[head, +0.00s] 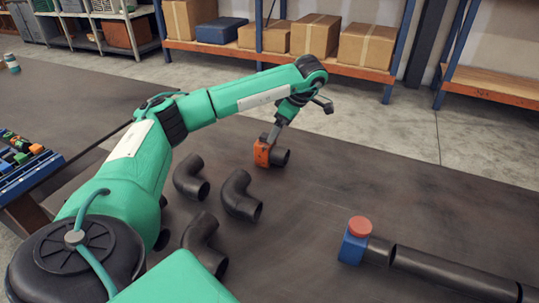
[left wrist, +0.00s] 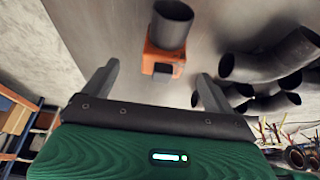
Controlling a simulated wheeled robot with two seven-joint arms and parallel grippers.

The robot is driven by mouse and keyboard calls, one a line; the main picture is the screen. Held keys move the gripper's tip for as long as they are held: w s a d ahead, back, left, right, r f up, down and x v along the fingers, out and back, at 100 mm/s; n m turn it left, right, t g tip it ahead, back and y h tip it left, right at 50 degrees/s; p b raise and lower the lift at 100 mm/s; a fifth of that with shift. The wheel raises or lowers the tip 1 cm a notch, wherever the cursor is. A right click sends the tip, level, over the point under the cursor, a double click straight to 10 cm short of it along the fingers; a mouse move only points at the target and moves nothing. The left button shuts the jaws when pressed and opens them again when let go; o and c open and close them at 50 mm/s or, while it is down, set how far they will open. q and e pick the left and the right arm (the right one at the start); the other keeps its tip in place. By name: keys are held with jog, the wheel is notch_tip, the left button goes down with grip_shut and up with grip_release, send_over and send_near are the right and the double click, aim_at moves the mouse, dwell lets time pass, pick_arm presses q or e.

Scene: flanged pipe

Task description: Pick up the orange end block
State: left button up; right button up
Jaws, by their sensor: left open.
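The orange end block (head: 262,153), with a short black pipe stub (head: 281,158) on it, sits on the dark table near its far edge. In the left wrist view the orange block (left wrist: 164,60) lies in line with the gap between the fingers, with the stub's open end (left wrist: 174,11) beyond it. My left gripper (head: 270,137) is open at the block, its fingers apart on either side in the wrist view (left wrist: 157,72). I cannot tell whether a finger touches the block. My right gripper is not in view.
Several black pipe elbows, such as this one (head: 240,196), lie left of and nearer than the block. A blue block with a red cap (head: 360,227) joins a long black pipe (head: 450,273) at the right. The table between is clear. Shelves with boxes (head: 315,36) stand behind.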

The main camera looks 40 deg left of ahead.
aim_at(272, 151)
pick_arm(q)
jog(key=x, duration=0.2)
jog(key=shift+s+a+f, duration=0.1)
jog(key=shift+a+f, duration=0.1)
jog(key=shift+f, duration=0.1)
jog(key=x, duration=0.2)
jog(key=s+p+x, duration=0.1)
jog(key=x, duration=0.1)
jog(key=shift+a+f, duration=0.25)
jog(key=shift+f, duration=0.25)
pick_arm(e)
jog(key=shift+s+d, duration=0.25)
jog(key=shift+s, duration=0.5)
pick_arm(q)
jog(key=c, duration=1.3)
grip_shut()
jog(key=shift+w+r, duration=0.1)
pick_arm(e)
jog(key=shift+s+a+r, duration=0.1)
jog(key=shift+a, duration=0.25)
